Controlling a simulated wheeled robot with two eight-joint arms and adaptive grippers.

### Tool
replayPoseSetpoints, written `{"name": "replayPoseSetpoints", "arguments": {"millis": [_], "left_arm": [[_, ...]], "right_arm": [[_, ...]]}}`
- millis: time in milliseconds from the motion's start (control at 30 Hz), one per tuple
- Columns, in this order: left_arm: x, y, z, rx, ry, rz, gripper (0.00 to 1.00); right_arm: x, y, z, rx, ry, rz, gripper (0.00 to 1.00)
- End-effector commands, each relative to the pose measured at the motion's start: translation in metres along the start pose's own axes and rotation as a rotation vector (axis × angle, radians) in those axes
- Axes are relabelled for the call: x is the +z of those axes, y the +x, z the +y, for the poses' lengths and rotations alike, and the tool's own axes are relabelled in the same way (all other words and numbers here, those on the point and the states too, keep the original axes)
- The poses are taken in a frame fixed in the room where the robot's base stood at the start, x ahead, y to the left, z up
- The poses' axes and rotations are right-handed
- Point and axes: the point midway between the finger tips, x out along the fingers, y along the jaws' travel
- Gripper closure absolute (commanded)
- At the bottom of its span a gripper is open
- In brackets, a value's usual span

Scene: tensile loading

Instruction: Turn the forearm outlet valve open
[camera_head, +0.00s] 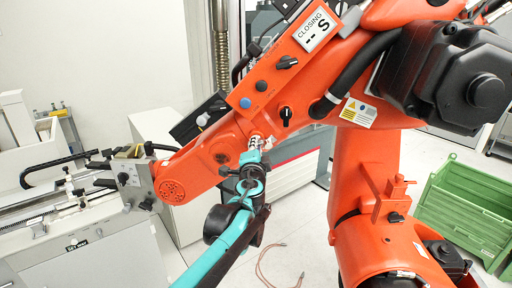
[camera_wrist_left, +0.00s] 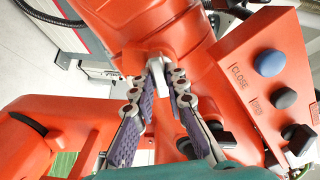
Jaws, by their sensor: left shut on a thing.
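The forearm outlet valve (camera_wrist_left: 156,66) is a small pale metal fitting on the underside of the orange robot's forearm (camera_head: 205,150). My left gripper (camera_head: 257,146) reaches up to it from below on its teal arm. In the left wrist view, the fingers of my left gripper (camera_wrist_left: 159,84) stand on both sides of the valve's handle and are shut on it. The fingers partly hide the handle, so its exact angle is hard to tell. My right gripper is not in view.
An orange control panel with a blue button (camera_head: 246,103) and a black knob (camera_head: 286,116) sits close beside my left gripper. A test machine (camera_head: 80,215) stands at the left. A green crate (camera_head: 465,215) is at the right. A loose cable (camera_head: 283,262) lies on the floor.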

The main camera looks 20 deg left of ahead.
Motion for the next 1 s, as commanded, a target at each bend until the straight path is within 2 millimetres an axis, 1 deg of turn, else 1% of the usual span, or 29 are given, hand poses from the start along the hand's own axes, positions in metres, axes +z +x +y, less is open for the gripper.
{"name": "replayPoseSetpoints", "arguments": {"millis": [700, 1000], "left_arm": [[0.0006, -0.0004, 0.0003, 0.000, -0.673, 0.000, 1.00], [0.0007, -0.0004, 0.0002, 0.001, -0.891, 0.000, 1.00]], "right_arm": [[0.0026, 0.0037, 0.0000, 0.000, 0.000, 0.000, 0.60], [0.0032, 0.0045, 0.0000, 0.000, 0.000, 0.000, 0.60]]}}
